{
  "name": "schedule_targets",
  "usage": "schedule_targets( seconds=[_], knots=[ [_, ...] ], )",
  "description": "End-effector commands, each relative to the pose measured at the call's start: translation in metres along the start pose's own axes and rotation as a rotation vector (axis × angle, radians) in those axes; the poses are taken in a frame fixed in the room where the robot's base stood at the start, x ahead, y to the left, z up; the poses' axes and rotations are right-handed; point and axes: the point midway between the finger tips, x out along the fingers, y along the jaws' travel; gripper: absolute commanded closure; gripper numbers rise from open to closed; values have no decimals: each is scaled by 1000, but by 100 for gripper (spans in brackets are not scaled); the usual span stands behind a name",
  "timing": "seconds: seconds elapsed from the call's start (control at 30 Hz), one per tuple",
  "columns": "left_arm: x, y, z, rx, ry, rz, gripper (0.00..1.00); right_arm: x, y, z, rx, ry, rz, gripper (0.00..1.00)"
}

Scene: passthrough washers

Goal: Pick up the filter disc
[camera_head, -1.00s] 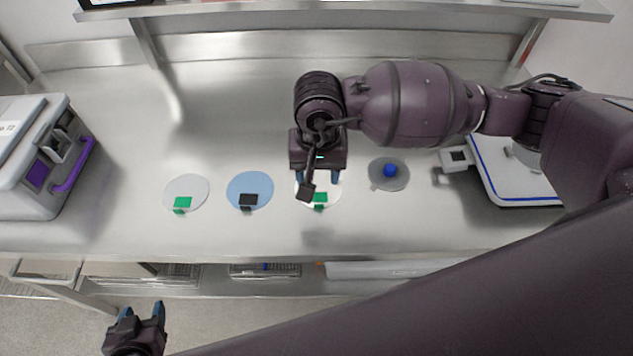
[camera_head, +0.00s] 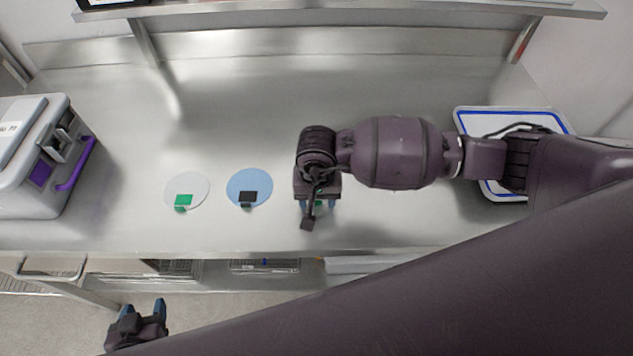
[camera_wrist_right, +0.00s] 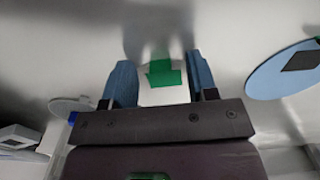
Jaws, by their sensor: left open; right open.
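Round discs lie in a row on the steel counter. A white disc with a green tab (camera_head: 187,190) is at the left, and a blue disc with a black tab (camera_head: 250,186) is beside it. My right gripper (camera_head: 317,204) is open over another white disc, mostly hidden in the head view. In the right wrist view this white disc (camera_wrist_right: 163,96) and its green tab (camera_wrist_right: 164,73) show between the two blue fingers; contact cannot be told. A grey disc (camera_wrist_right: 70,105) with a blue knob shows at the left there. My left gripper (camera_head: 143,308) is open and empty, below the counter's front edge.
A grey case (camera_head: 35,150) with a purple handle stands at the counter's left. A white tray with a blue rim (camera_head: 470,122) lies at the right, partly behind my right arm. A shelf (camera_head: 350,8) runs along the back. The counter behind the discs is clear.

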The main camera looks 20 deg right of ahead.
Motion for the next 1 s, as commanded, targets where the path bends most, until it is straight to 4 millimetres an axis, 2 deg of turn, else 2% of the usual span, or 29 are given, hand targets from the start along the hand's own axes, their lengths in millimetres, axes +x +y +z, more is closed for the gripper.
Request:
schedule_targets(
  seconds=[0.23, 0.6, 0.87, 1.0],
  knots=[
    [0, 0, 1, 0, -1, 0, 45, 2, 0, 0, -1, 0, 0, 47],
    [0, 0, 1, -1, -2, 0, 45, 1, 0, 0, 0, 0, 0, 100],
    [0, 0, 1, -1, -2, 0, 45, 0, 0, 0, -1, 1, -1, 100],
    [1, 0, 1, -1, -1, 0, 45, -12, -1, -1, -3, 3, -2, 100]
  ],
)
